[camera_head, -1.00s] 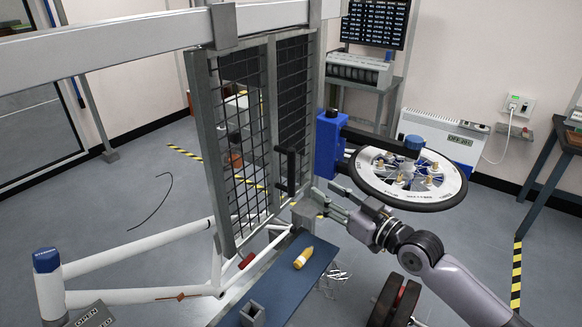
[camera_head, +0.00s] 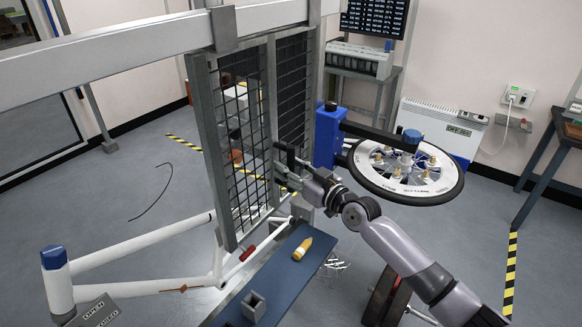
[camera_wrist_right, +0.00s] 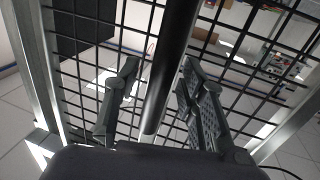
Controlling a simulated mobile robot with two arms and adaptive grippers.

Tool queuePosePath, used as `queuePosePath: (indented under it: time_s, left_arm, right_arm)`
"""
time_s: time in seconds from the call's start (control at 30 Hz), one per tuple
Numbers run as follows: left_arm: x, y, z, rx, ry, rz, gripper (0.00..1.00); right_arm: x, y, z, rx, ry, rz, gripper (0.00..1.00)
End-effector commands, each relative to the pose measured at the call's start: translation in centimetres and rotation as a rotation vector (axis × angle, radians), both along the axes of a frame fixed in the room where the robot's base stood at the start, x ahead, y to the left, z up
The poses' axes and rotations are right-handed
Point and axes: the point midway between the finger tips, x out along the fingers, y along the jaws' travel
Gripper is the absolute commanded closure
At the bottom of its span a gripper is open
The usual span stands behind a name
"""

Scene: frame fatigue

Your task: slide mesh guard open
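The mesh guard (camera_head: 240,140) is a grey framed panel of black wire mesh hanging from a pale overhead beam. A second dark mesh panel (camera_head: 293,85) stands behind it to the right. A black vertical handle (camera_head: 281,158) is fixed on the guard's right side. My right gripper (camera_head: 283,176) is at the handle's lower part. In the right wrist view, my right gripper (camera_wrist_right: 158,105) is open, with one finger on each side of the dark handle bar (camera_wrist_right: 167,70). Gaps show between the bar and both fingers. My left gripper is not in view.
A blue clamp (camera_head: 327,138) and a spoked wheel (camera_head: 405,172) are right of the guard, near my right arm. Below are a blue bench (camera_head: 275,275) with a yellow bottle (camera_head: 302,248) and a white bicycle frame (camera_head: 140,245). Floor at left is mostly clear.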

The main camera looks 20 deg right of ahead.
Motion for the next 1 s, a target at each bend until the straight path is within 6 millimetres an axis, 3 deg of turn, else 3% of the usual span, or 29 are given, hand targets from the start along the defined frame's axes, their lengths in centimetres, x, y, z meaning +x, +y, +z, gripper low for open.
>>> queuePosePath:
  time_s: [0.6,1.0]
  left_arm:
    - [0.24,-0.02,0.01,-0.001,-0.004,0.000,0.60]
    - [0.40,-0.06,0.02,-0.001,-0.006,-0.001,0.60]
  right_arm:
    - [-0.04,-0.04,-0.02,0.000,0.001,0.000,0.99]
    - [-0.04,-0.05,-0.03,0.000,0.001,-0.001,1.00]
